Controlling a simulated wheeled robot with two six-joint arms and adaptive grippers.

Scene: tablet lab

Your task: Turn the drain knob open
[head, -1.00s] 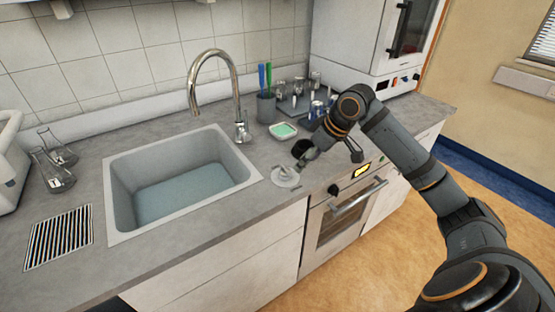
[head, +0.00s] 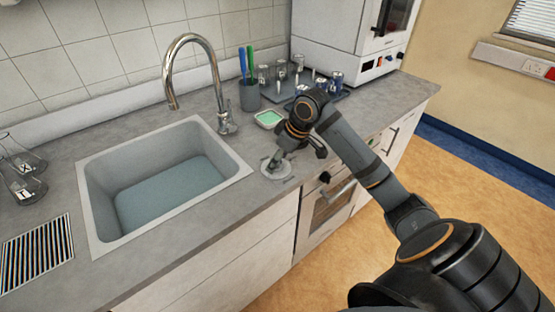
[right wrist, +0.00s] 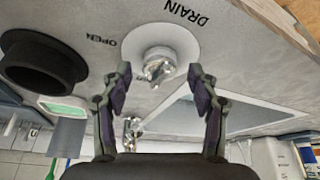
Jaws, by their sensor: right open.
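The drain knob (right wrist: 158,68) is a small metal handle on a round white plate marked DRAIN, with OPEN lettered beside it. In the head view the plate (head: 275,171) sits on the counter right of the sink (head: 91,190), near the front edge. My right gripper (right wrist: 160,76) is open, one finger on each side of the knob, with gaps visible between fingers and knob. In the head view my right gripper (head: 277,160) comes down over the plate and partly hides the knob. The sink holds water (head: 170,193). My left gripper is not in view.
The tap (head: 190,45) rises behind the sink. Flasks (head: 25,180) stand at left.

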